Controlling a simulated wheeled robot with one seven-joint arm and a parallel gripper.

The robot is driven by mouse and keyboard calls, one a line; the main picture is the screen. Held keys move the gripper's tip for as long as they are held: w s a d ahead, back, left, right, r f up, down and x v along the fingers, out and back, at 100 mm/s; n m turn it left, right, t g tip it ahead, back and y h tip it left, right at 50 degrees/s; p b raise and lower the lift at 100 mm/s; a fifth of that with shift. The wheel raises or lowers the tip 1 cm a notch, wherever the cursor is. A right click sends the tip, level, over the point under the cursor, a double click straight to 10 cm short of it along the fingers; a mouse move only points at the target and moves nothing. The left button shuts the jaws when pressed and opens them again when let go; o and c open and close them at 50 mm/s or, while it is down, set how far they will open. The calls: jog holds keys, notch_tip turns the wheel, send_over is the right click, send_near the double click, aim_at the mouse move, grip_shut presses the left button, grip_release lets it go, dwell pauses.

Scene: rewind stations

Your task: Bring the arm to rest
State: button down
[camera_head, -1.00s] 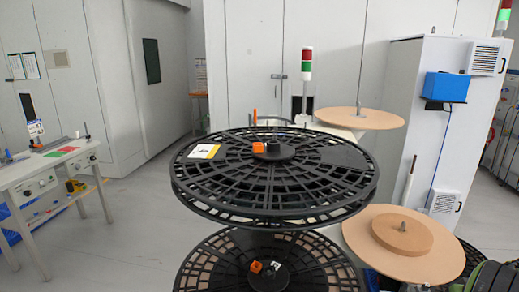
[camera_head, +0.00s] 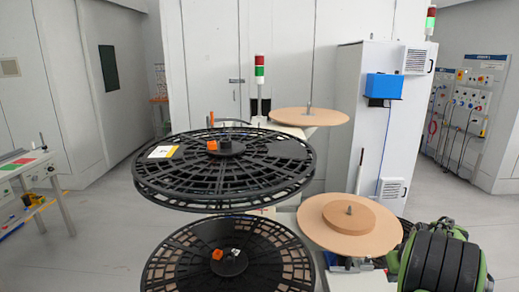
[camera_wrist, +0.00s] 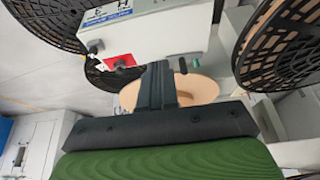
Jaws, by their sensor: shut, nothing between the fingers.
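My gripper (camera_wrist: 158,72) shows in the wrist view as dark fingers standing up from a dark bar above a green body. The fingers are together with nothing held between them. In the head view a green and black part of my arm (camera_head: 440,262) is at the lower right, right of the lower tan disc; the fingers cannot be made out there.
A large black slotted reel (camera_head: 290,178) stands above a second black reel (camera_head: 178,262). Tan discs lie at the back (camera_head: 285,116) and beside my arm (camera_head: 375,238). A white cabinet (camera_head: 355,150) stands behind. Open floor (camera_head: 475,215) shows at right.

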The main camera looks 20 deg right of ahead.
jog(key=a+r+n+p, duration=0.1)
jog(key=a+r+p, duration=0.1)
jog(key=a+r, duration=0.55)
jog(key=a+r+n+t+y+p, duration=0.1)
jog(key=a+r, duration=0.4)
jog(key=a, duration=0.6)
jog(key=a+r+n+p, duration=0.1)
jog(key=a+r+p, duration=0.1)
jog(key=a+r, duration=0.55)
jog(key=s+a+n+y+p, duration=0.1)
jog(key=s+a+n+p, duration=0.1)
jog(key=s+a, duration=1.2)
jog(key=shift+a+r+p, duration=0.15)
jog(key=shift+r+p, duration=0.2)
jog(key=shift+p, duration=0.5)
